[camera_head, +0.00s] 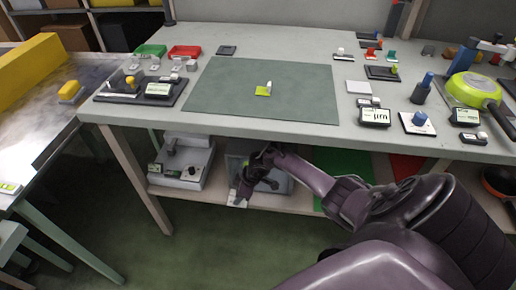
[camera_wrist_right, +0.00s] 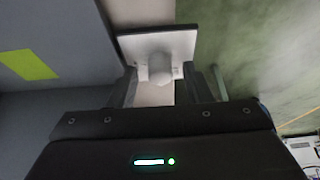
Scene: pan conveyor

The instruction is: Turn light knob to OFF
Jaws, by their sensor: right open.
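A pale round knob (camera_wrist_right: 160,68) on a white square plate (camera_wrist_right: 183,43) shows in the right wrist view. The plate also shows in the head view (camera_head: 237,201), at the front edge of the lower shelf. My right gripper (camera_wrist_right: 162,84) is open, with one finger on each side of the knob. Whether the fingers touch it I cannot tell. In the head view my right gripper (camera_head: 243,190) reaches below the tabletop and partly hides the plate. The knob's pointer and any ON or OFF marking are not readable. My left gripper is not in view.
The lower shelf (camera_head: 300,203) holds a grey box right behind my gripper and a grey machine (camera_head: 183,163) to the left. The tabletop (camera_head: 215,118) overhangs them and carries a green mat (camera_head: 310,100), small devices and a green pan (camera_head: 474,88). Open floor lies in front.

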